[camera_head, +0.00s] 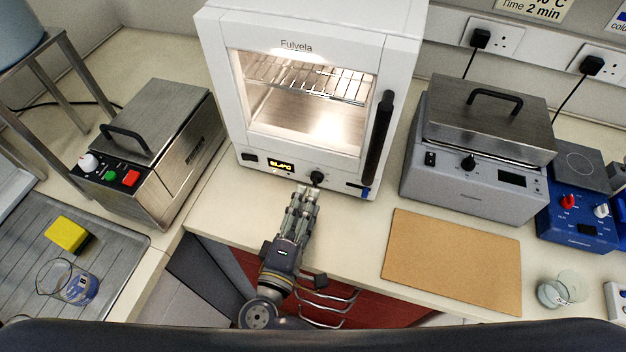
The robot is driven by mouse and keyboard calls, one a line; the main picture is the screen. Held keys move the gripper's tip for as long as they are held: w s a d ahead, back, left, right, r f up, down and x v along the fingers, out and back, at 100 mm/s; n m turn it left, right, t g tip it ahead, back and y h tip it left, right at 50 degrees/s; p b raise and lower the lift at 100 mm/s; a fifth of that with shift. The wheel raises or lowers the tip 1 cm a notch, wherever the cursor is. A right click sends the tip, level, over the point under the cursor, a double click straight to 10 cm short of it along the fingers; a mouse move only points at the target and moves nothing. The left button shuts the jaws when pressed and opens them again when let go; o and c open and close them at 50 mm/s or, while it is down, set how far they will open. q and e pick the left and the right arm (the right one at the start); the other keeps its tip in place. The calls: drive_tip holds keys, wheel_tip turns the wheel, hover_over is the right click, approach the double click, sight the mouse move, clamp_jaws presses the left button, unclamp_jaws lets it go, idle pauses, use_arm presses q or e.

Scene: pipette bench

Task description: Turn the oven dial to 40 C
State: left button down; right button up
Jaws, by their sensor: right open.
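The white oven (305,28) stands at the back centre, with a lit window and a wire rack inside. Its black dial (317,177) is on the lower front panel, right of a small lit display (281,166) whose digits are too small to read surely. My right gripper (308,190) is open, with its fingertips just in front of and below the dial. I cannot tell whether they touch it. The dial's top still shows above the fingertips. My left gripper is not in view.
A steel bath (150,150) stands left of the oven, and a grey lidded bath (470,165) stands right. A brown board (453,262) lies at the front right, near a glass beaker (560,288). A black door handle (379,135) runs up the oven's right side.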

sight(314, 185)
drive_tip(key=p+x, duration=0.1)
drive_tip(key=x, duration=0.3)
drive_tip(key=shift+w+d, duration=0.15)
drive_tip(key=shift+w, duration=0.45)
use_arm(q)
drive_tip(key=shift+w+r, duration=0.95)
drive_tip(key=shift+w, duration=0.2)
use_arm(e)
drive_tip(key=shift+d+f, duration=0.1)
drive_tip(key=c, duration=0.9)
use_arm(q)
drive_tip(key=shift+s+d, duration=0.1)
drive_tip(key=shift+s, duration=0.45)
use_arm(e)
clamp_jaws()
